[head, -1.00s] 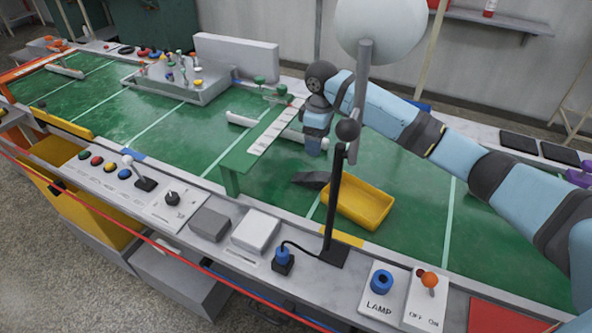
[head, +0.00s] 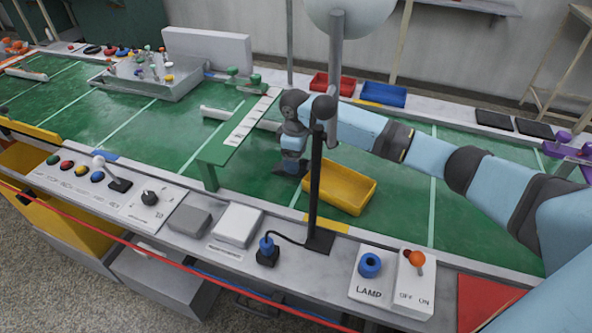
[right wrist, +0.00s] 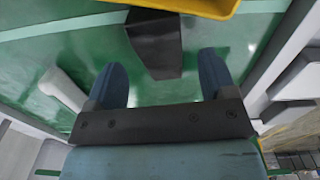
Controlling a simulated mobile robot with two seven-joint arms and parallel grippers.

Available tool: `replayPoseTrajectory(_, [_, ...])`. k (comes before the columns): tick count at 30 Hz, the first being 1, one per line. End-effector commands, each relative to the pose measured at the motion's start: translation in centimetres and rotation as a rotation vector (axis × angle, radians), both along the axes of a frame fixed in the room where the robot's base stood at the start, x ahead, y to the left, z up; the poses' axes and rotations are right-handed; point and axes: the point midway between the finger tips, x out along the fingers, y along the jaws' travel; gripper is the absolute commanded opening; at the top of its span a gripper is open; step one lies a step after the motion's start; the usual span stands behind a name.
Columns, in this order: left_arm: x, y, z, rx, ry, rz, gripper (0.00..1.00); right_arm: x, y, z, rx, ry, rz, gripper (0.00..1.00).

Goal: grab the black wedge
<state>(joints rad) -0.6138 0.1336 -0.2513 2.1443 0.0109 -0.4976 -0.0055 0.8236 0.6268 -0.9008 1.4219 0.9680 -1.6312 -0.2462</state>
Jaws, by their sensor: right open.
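The black wedge (right wrist: 155,40) lies on the green table mat, in the top middle of the right wrist view. Its near end shows between my two blue fingertips, with a gap on each side. My right gripper (right wrist: 162,62) is open and empty, pointing at the wedge. In the head view my right gripper (head: 292,168) is low over the mat and hides most of the wedge. My left gripper is not in view.
A yellow tray (head: 342,202) lies close to the right of the wedge. A black lamp post (head: 315,190) rises at the front. A green raised bridge with a white strip (head: 243,130) stands to the left. Red and blue bins (head: 382,94) are at the back.

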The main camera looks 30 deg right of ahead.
Motion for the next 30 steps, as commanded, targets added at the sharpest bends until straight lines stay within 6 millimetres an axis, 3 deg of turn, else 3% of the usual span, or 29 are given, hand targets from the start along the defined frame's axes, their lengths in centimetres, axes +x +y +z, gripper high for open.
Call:
replayPoseTrajectory(1, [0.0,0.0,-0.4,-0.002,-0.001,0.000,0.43,-0.2,-0.1,-1.2,-0.001,0.002,-0.001,0.78])
replayPoseTrajectory(5, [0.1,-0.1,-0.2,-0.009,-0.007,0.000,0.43,-0.2,-0.1,-2.8,0.001,0.001,0.000,0.78])
replayPoseTrajectory(12, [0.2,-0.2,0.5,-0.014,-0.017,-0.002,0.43,-0.2,-0.1,-3.0,0.000,0.000,0.001,0.78])
replayPoseTrajectory(20, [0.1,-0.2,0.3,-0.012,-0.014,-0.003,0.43,-0.2,-0.1,-3.0,0.000,0.000,0.000,0.21])
replayPoseTrajectory(30, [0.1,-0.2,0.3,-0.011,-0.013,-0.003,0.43,-0.2,-0.1,-2.3,0.001,-0.002,0.000,0.21])
